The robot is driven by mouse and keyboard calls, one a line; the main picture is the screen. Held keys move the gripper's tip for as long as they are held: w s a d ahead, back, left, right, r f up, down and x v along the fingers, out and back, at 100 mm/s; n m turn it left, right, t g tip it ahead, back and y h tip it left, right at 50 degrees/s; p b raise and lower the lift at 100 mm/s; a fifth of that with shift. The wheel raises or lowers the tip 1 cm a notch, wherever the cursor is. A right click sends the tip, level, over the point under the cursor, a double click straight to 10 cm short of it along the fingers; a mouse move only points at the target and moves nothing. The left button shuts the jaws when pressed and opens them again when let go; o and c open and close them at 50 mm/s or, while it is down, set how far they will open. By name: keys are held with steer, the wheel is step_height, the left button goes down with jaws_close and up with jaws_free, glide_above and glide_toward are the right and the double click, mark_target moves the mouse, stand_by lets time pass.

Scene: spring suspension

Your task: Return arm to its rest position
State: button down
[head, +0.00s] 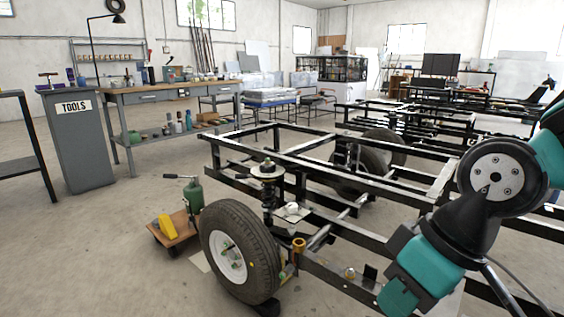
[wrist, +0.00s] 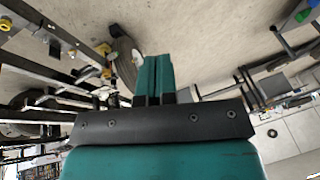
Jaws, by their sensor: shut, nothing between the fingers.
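My gripper (wrist: 154,78) is shut and empty; its two teal fingers lie side by side in the wrist view. In the head view my gripper (head: 397,299) is at the lower right, in front of the black vehicle frame (head: 330,265). A spring suspension unit (head: 268,186) stands upright on the frame above the near wheel (head: 238,250). In the wrist view the wheel (wrist: 124,62) shows beyond the fingers, on their left. My arm hides part of the frame's right side.
A wooden dolly (head: 175,229) with a green bottle jack (head: 193,195) stands on the floor left of the wheel. A grey tools cabinet (head: 78,140) and a workbench (head: 165,95) stand farther left. The floor at the front left is clear.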

steer(key=s+d+r+m+g, duration=0.1)
steer(key=s+r, duration=0.1)
steer(key=s, duration=0.4)
step_height(320, 180, up, 38)
steer(key=p, duration=3.8)
steer(key=shift+f, duration=0.2)
steer(key=shift+d, duration=0.1)
